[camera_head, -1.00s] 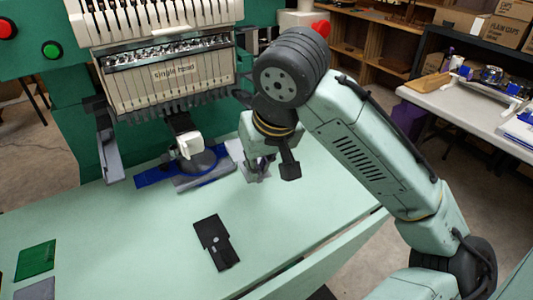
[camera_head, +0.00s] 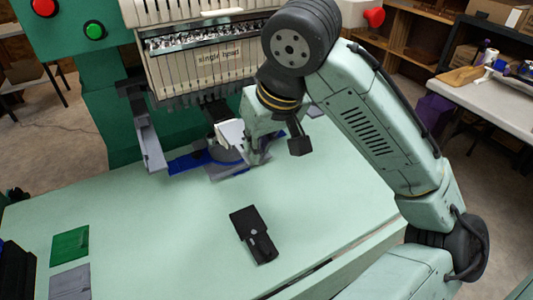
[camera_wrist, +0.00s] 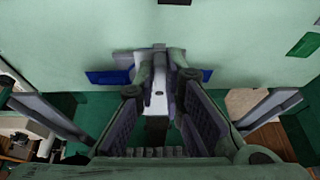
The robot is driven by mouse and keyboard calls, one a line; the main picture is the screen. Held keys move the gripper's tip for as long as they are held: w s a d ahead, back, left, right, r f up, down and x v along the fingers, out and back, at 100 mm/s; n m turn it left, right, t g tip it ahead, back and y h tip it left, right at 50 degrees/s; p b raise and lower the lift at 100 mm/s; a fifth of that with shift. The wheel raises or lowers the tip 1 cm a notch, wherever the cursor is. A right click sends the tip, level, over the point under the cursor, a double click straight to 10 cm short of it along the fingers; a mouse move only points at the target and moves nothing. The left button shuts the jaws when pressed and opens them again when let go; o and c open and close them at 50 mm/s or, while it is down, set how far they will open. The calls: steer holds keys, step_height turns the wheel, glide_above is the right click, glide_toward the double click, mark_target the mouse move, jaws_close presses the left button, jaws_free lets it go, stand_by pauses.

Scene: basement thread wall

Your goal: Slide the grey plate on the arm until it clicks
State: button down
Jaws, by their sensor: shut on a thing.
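My gripper (camera_head: 258,154) is beside the white end of the machine's lower arm (camera_head: 230,133), low over the table below the needle heads. It is shut on the grey plate, whose light strip (camera_wrist: 159,88) shows between the fingers in the wrist view. Fingers and arm hide most of the plate in the head view. A blue piece with a grey top (camera_head: 188,162) lies at the lower arm; its blue ends (camera_wrist: 105,77) stick out on both sides of the fingers in the wrist view. I cannot tell whether the plate is seated on the arm.
A black plate (camera_head: 253,235) lies on the front of the green table (camera_head: 160,225). A green square (camera_head: 70,244) and a grey square (camera_head: 70,282) lie at the left. A grey bracket (camera_head: 147,140) hangs left of the lower arm. The table's middle is free.

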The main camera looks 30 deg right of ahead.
mark_target(232, 123)
steer(key=w, duration=0.8)
steer(key=shift+w+a, duration=0.15)
steer(key=shift+w, duration=0.1)
steer(key=shift+w+f, duration=0.2)
steer(key=shift+w, duration=0.4)
steer(key=shift+w+f, duration=0.2)
steer(key=shift+w, duration=0.15)
steer(key=shift+w, duration=0.15)
steer(key=shift+w, duration=0.5)
steer(key=c, duration=1.6)
jaws_free()
steer(key=shift+f, duration=0.1)
